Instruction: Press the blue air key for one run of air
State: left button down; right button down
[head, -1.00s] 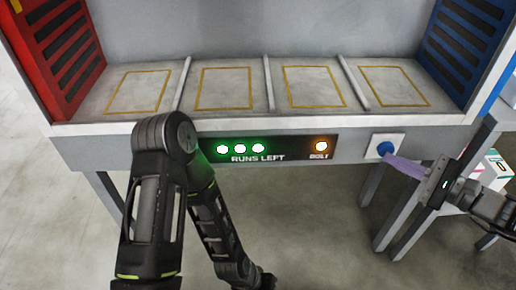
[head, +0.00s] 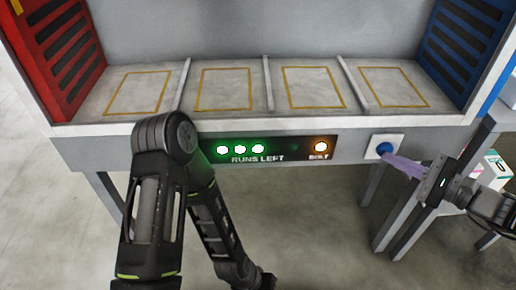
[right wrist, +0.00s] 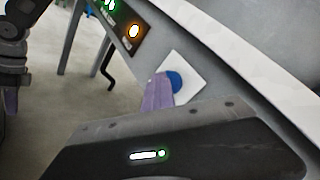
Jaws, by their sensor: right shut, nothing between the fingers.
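The blue air key (head: 384,149) is a round button on a white plate at the right of the front panel. It also shows in the right wrist view (right wrist: 174,81), partly behind my finger. My right gripper (head: 397,162) is shut and empty, its purple fingertips at the key's lower right edge; I cannot tell whether they touch it. In the right wrist view the fingers (right wrist: 158,92) overlap the key's left side. The RUNS LEFT panel (head: 258,159) shows three green lamps lit, and the BOLT lamp (head: 320,147) glows orange. My left gripper is not clearly visible.
Above the panel is a bench with several bays outlined in yellow (head: 225,88), all empty, split by low dividers. A red slatted side (head: 60,60) stands left and a blue one (head: 465,50) right. A white box (head: 492,168) stands at the far right.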

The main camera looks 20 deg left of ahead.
jog(key=shift+w+r, duration=0.1)
jog(key=shift+w, duration=0.1)
jog(key=shift+s+p, duration=0.25)
jog(key=shift+p, duration=0.05)
dwell(0.3)
jog(key=shift+s+d, duration=0.1)
jog(key=shift+s+d+p, duration=0.35)
jog(key=shift+s+p, duration=0.15)
jog(key=shift+s, duration=0.4)
jog(key=shift+s+d+p, duration=0.4)
jog(key=shift+s+p, duration=0.15)
jog(key=shift+s, duration=0.4)
jog(key=shift+s+d+p, duration=0.35)
jog(key=shift+s+p, duration=0.15)
jog(key=shift+s, duration=0.4)
